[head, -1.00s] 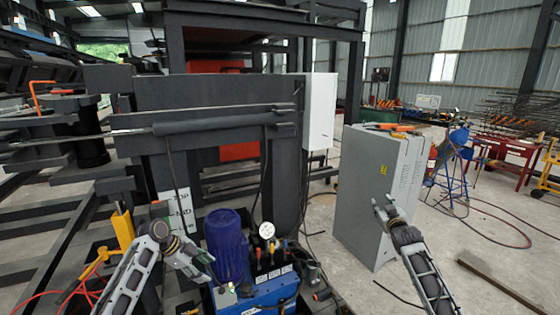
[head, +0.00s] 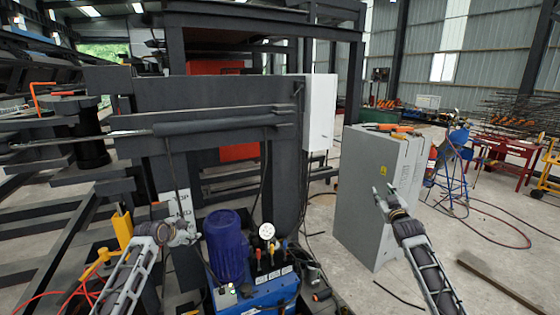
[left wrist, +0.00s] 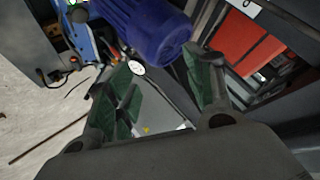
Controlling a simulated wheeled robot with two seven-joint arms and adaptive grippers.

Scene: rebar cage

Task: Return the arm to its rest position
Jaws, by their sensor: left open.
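My left gripper (head: 184,222) is open and empty, left of the blue motor (head: 226,246) and in front of the dark machine frame. In the left wrist view its two green-padded fingers (left wrist: 165,85) are spread apart with nothing between them. The blue motor (left wrist: 148,25) shows beyond them at the top. My right gripper (head: 383,192) is open and empty, in front of the grey cabinet (head: 362,195), its fingers pointing up.
A blue hydraulic unit (head: 258,296) with a pressure gauge (head: 266,231) and levers stands below, close to my left arm. A yellow post (head: 121,226) and red hoses lie left. A white box (head: 320,112) hangs on the frame.

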